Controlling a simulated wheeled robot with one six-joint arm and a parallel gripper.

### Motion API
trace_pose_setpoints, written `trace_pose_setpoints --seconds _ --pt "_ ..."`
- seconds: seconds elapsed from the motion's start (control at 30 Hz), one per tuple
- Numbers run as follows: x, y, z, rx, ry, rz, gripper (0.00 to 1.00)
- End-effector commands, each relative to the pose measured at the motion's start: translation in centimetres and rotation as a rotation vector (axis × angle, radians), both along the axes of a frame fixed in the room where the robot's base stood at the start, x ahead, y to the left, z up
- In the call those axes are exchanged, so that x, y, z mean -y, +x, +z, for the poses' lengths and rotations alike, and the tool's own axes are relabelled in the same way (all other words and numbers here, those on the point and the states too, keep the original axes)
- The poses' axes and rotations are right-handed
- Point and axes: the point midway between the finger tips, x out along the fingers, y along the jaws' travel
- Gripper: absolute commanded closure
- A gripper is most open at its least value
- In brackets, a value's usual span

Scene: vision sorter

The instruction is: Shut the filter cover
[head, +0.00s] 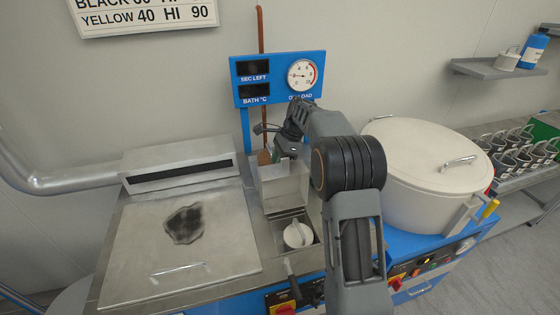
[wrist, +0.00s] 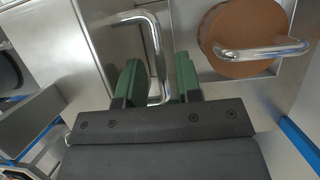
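A grey metal plate that looks like the filter cover (head: 283,188) stands raised behind a small open well (head: 277,236) in the machine top. A pale round piece with a grip bar (head: 298,235) sits in the well. My gripper (head: 287,148) is at the cover's upper edge, partly hidden by my arm. In the wrist view, my gripper's green fingers (wrist: 160,80) are apart, with a bent steel handle (wrist: 154,48) between them. I cannot tell whether either finger touches it. A brown round piece with a steel bar (wrist: 240,28) shows to the right.
A flat steel lid (head: 135,245) with a dark patch lies left of the well. A large white lidded pot (head: 425,165) stands close on the right of my arm. A blue gauge panel (head: 278,78) rises behind. Switches (head: 285,300) line the front edge.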

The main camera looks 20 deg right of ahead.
Motion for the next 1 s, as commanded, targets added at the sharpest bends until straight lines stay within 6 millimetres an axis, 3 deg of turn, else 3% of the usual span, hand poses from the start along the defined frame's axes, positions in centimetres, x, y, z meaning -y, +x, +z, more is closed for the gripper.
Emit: trace_pose_setpoints --seconds 0.33,0.77,1.0 --pt "0.01 -0.01 0.02 0.000 0.000 0.000 1.00" --pt "0.02 -0.02 0.05 0.005 0.000 0.000 1.00" --pt "-0.23 0.03 0.66 0.091 -0.002 0.005 1.00"
